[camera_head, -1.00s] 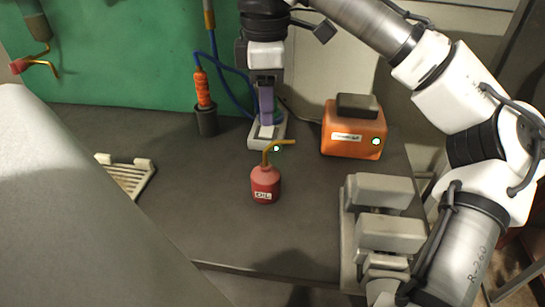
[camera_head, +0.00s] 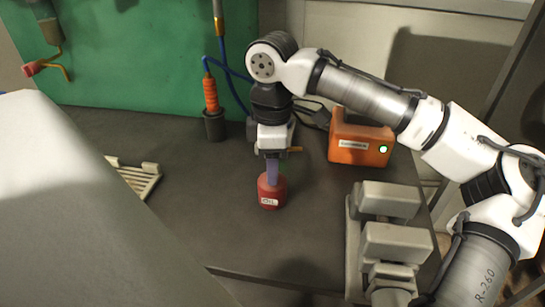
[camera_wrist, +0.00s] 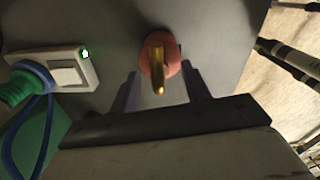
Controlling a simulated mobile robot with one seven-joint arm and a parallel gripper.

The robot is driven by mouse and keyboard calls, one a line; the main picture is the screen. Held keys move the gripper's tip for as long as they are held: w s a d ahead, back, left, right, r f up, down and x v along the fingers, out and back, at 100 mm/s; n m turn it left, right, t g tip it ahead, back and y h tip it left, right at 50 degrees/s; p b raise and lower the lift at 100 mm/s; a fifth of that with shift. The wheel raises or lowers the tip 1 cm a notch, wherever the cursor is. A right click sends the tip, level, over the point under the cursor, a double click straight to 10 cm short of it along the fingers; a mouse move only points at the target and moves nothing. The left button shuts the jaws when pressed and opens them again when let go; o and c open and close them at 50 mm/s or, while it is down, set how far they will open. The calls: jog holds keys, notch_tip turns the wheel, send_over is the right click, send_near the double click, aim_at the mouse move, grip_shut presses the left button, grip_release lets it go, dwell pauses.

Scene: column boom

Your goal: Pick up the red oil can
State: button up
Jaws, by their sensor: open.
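The red oil can (camera_head: 270,192) stands upright on the dark grey worktop, its white OIL label facing the head camera. My gripper (camera_head: 273,180) points down over the can, and its jaws hide most of the spout in the head view. In the wrist view the can (camera_wrist: 171,50) shows from above, with its brass spout (camera_wrist: 158,72) pointing toward the gripper's palm. My open gripper (camera_wrist: 160,85) has one finger to each side of the spout in that view. I cannot tell whether either finger touches the can.
An orange box (camera_head: 358,146) with a green light stands behind right. A grey vise-like block (camera_head: 390,240) is at the front right. An orange-handled tool (camera_head: 210,95) stands in a dark holder at the back. A slotted cream rack (camera_head: 138,178) lies left. Worktop left of the can is clear.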

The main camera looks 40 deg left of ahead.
jog(key=shift+c, duration=0.5)
grip_shut()
jog(key=shift+r, duration=0.15)
